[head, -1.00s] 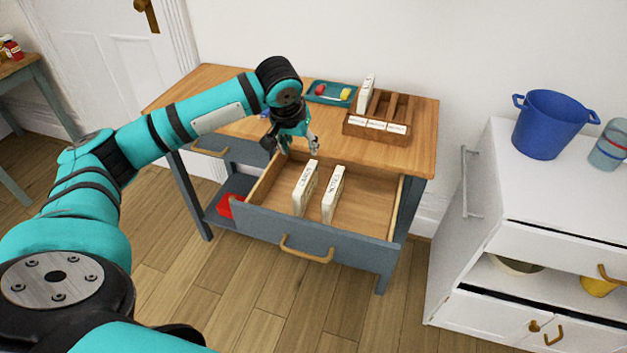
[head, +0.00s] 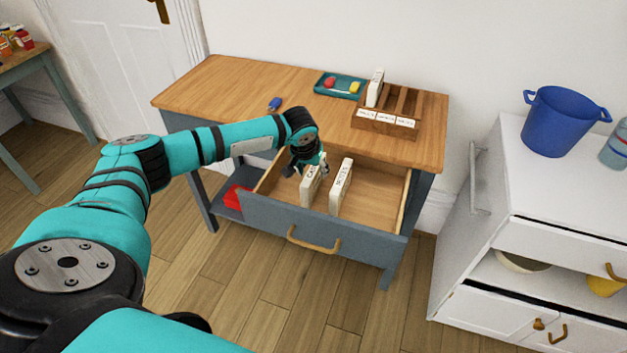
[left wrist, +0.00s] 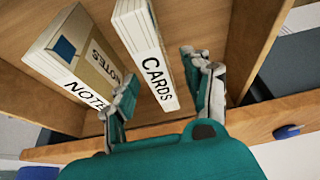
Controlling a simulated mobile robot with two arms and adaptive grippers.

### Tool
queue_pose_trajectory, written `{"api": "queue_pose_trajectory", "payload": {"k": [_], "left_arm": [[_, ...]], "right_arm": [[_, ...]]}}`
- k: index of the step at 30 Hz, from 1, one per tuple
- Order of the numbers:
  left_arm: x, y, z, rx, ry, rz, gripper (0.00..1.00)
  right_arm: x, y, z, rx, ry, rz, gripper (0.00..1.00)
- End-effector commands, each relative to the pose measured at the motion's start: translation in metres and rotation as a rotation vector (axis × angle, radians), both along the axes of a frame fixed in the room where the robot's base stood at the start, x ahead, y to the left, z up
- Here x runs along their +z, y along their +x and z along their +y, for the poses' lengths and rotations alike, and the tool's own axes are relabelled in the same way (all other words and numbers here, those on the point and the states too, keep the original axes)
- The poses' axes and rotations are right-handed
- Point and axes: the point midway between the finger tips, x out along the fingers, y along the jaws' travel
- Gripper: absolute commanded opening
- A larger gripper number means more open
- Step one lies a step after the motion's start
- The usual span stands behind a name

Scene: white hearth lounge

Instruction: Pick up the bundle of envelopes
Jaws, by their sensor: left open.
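Two upright white bundles stand in the open drawer (head: 375,190). The one labelled CARDS (head: 310,190) is on the left in the head view; the one labelled NOTES (head: 341,188) is to its right. In the left wrist view the CARDS bundle (left wrist: 143,45) lies between the two spread fingers of my left gripper (left wrist: 163,95), and the NOTES bundle (left wrist: 70,62) is to its left, close to the left finger. My left gripper (head: 311,165) is open, low over the drawer at the CARDS bundle. I cannot read the word envelopes on either bundle. My right gripper is out of view.
A wooden sorter (head: 387,124) with labelled slots and one white bundle (head: 375,88) stands on the desk (head: 230,85). A teal tray (head: 340,86) with red and yellow items and a small blue object (head: 274,104) are also there. A white cabinet (head: 545,185) stands right.

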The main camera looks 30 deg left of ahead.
Motion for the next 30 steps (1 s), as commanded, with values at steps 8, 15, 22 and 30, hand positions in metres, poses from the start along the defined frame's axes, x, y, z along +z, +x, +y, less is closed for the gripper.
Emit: {"api": "queue_pose_trajectory", "payload": {"k": [8,15,22,30], "left_arm": [[-0.012,0.006,0.000,-0.001,-0.001,-0.002,0.50],[-0.012,0.005,0.000,0.000,0.000,-0.002,0.50],[-0.013,0.005,0.000,-0.001,-0.002,-0.001,0.50],[-0.016,0.005,0.000,-0.001,0.000,-0.001,0.50]], "right_arm": [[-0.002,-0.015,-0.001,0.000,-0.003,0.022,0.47],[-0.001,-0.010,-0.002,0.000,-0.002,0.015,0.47],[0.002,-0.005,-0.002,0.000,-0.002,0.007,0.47],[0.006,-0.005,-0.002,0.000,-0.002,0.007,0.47]]}}
